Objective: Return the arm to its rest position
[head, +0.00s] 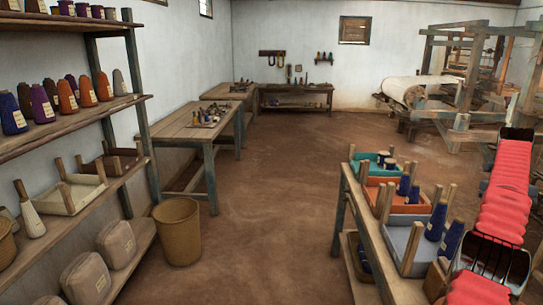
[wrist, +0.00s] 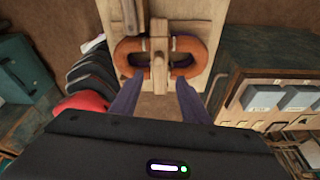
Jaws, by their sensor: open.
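My gripper (wrist: 158,82) shows in the wrist view, with two dark purple fingers spread apart and nothing between them. Beyond the fingertips is a pale wooden board (wrist: 196,80) with an orange oval ring (wrist: 128,52) and a wooden peg piece (wrist: 159,45) across it. I cannot tell how far away the board is, and no contact shows. In the head view my red ribbed arm is at the right edge; my gripper cannot be made out there.
A low bench (head: 385,270) with trays is near my arm at right. A loom (head: 470,70) stands at back right. The middle floor (head: 275,190) is clear. A cabinet (wrist: 260,50) shows at right in the wrist view.

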